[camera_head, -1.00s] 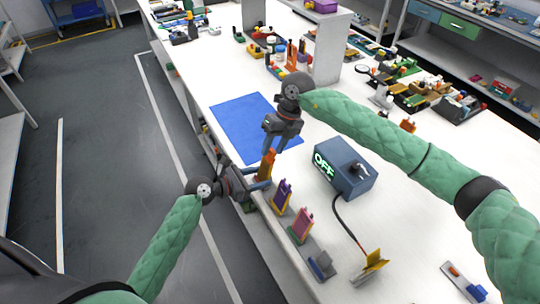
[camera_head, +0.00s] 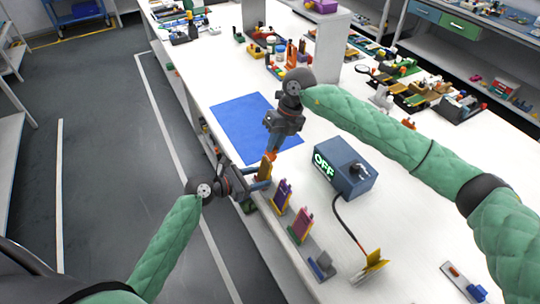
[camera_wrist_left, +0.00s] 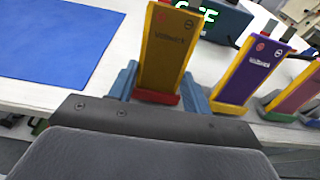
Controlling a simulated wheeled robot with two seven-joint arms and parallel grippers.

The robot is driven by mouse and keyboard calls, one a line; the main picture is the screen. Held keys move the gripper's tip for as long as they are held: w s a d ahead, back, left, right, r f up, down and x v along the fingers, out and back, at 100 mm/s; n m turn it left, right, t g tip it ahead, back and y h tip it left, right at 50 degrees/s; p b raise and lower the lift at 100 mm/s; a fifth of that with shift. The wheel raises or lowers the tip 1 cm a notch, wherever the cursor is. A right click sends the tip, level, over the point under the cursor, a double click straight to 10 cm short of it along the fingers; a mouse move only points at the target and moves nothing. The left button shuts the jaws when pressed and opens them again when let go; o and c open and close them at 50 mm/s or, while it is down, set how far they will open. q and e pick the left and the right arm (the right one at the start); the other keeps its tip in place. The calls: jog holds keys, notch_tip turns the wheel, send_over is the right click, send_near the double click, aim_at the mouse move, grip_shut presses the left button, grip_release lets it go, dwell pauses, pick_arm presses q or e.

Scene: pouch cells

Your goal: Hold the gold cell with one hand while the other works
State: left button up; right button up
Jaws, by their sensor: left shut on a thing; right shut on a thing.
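The gold cell (camera_wrist_left: 165,52), a flat upright pouch with yellow edges and a red base, stands between the blue-grey fingers of my left gripper (camera_wrist_left: 164,92). The exact contact there is small and partly hidden. The right gripper does not show in the left wrist view.
A purple cell (camera_head: 282,194) and a pink cell (camera_head: 300,227) stand farther along the row. A blue box reading OFF (camera_head: 345,166) has a cable to a yellow piece (camera_head: 372,262). A blue mat (camera_head: 240,118) lies behind. The table edge is close by the row.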

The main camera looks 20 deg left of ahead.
jog(key=shift+v, duration=1.9)
pick_arm(q)
jog(key=o, duration=0.9)
pick_arm(e)
jog(key=shift+r, duration=0.1)
pick_arm(q)
jog(key=shift+p+v, duration=1.7)
jog(key=shift+v, duration=2.3)
pick_arm(e)
jog(key=shift+r, duration=1.65)
